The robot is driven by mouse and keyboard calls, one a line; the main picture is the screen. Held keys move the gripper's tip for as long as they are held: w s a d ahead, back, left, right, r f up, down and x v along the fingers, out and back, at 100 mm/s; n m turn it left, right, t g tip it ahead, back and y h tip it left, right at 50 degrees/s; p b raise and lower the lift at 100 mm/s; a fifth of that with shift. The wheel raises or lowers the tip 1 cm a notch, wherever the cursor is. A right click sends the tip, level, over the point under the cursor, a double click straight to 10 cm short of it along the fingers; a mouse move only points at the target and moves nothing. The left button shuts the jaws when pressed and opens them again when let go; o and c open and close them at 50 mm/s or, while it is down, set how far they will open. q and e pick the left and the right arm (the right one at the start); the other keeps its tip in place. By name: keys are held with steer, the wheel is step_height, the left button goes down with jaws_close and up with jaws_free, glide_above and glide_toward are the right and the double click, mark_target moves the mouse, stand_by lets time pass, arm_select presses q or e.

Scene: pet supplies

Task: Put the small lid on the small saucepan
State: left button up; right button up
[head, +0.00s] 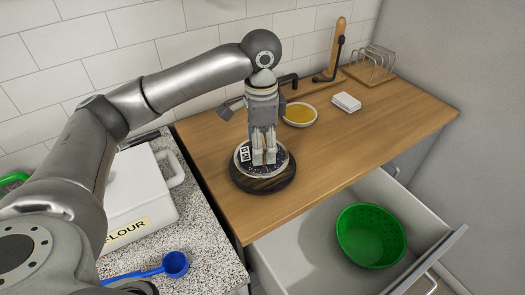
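My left gripper (264,160) points straight down over a round dark object (284,170) on the wooden counter. This object has a speckled dark top with a white-and-black label and a dark wooden base. The fingertips are close together at its top; whether they grip anything between them I cannot tell. I cannot make out a small lid or a small saucepan for certain. My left arm and gripper hide part of the counter behind. My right gripper is not in view.
A bowl with yellow contents (299,115), a white block (346,102) and a wire rack (374,65) stand behind on the counter. An open drawer holding a green basket (371,236) juts out in front. A flour container (134,195) and blue scoop (174,264) are left.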

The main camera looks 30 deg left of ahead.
arm_select(q)
steer(key=w+a+f, duration=0.1)
steer(key=w+f, duration=0.1)
steer(key=w+a+f+p, duration=0.1)
steer(key=w+f, duration=0.1)
steer(key=w+a+f, duration=0.1)
steer(key=w+f, duration=0.1)
steer(key=shift+f, duration=0.35)
step_height(320, 180, down, 2)
steer(key=shift+d+f+p, duration=0.1)
steer(key=shift+p, duration=0.6)
steer(key=shift+f, duration=0.4)
steer(key=o, duration=1.1)
steer(key=shift+f, duration=0.1)
steer(key=shift+o, duration=0.2)
steer(key=shift+r, duration=0.4)
step_height(320, 180, up, 12)
steer(key=b, duration=0.2)
steer(key=shift+f, duration=0.25)
steer(key=shift+f, duration=0.1)
